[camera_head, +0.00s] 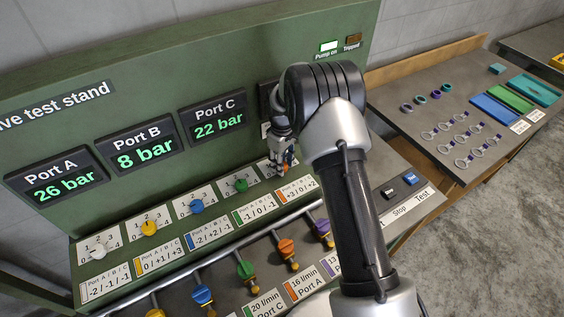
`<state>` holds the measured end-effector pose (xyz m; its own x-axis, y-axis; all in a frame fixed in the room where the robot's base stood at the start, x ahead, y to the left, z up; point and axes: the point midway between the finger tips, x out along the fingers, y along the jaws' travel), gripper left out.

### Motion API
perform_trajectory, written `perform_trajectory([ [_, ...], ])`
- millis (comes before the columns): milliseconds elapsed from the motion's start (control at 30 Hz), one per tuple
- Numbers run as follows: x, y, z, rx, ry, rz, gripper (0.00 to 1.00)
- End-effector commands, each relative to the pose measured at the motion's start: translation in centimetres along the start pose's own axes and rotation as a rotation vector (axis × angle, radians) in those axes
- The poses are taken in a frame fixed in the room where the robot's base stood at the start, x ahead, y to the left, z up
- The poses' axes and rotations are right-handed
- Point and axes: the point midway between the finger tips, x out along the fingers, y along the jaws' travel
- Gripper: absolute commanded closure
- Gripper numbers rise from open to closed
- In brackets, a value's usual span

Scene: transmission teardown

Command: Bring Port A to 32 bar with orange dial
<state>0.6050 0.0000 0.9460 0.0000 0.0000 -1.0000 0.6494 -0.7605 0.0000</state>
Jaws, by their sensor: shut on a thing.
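The green test stand panel (60,125) carries three displays. The Port A display (58,176) reads 26 bar, the Port B display (138,145) 8 bar and the Port C display (213,117) 22 bar. My gripper (283,163) is at the right end of the dial row, fingers down and shut on the orange dial (289,157). The fingers hide most of this dial and its pointer. The label (296,190) below it starts with +3; the rest is too small to read surely.
White (98,250), yellow (149,228), blue (196,206) and green (240,185) dials sit left of my gripper. Several coloured valves (286,248) stand in front. The Pump on lamp (328,46) is lit. Stop and Test buttons (410,178) are right of my arm.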

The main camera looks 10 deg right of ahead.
Motion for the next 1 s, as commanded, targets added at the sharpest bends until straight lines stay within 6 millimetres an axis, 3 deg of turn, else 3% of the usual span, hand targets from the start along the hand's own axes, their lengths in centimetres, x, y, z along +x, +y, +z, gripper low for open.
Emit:
perform_trajectory([
  [267, -0.01, 0.0, 0.0, 0.0, 0.0, 0.0, 0.91],
  [667, -0.01, 0.0, 0.0, 0.083, 0.0, 0.0, 0.91],
  [1000, 0.0, 0.0, 0.0, 0.355, 0.0, 0.0, 0.91],
])
